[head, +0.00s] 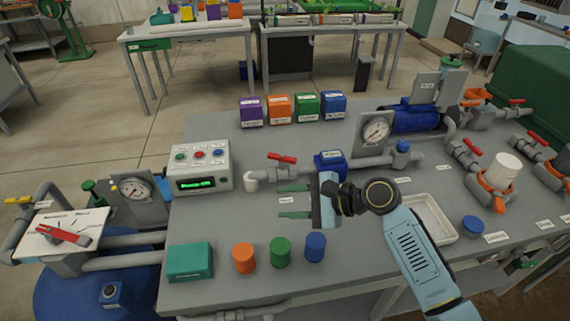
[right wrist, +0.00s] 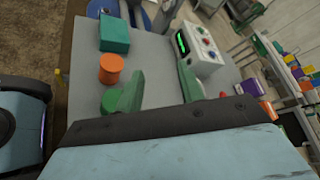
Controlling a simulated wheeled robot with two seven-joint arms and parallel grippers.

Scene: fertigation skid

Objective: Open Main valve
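Several valves with red handles show in the head view, and their labels are too small to read, so I cannot tell which is the Main valve. One red handle (head: 282,158) sits on the grey pipe at the middle of the bench. Another red handle (head: 62,234) lies over a white plate at the far left. More red handles (head: 474,147) stand on pipes at the right. My right gripper (head: 283,201) has its green fingers apart and empty, pointing left above the bench, just nearer than the middle pipe. Its fingers (right wrist: 157,88) also show apart in the right wrist view. My left gripper is not in view.
A control box (head: 201,167) with a green display stands left of the middle pipe. A teal box (head: 190,262) and orange, green and blue cylinders (head: 280,251) line the front edge. A gauge (head: 376,131) and white tray (head: 432,217) are to the right.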

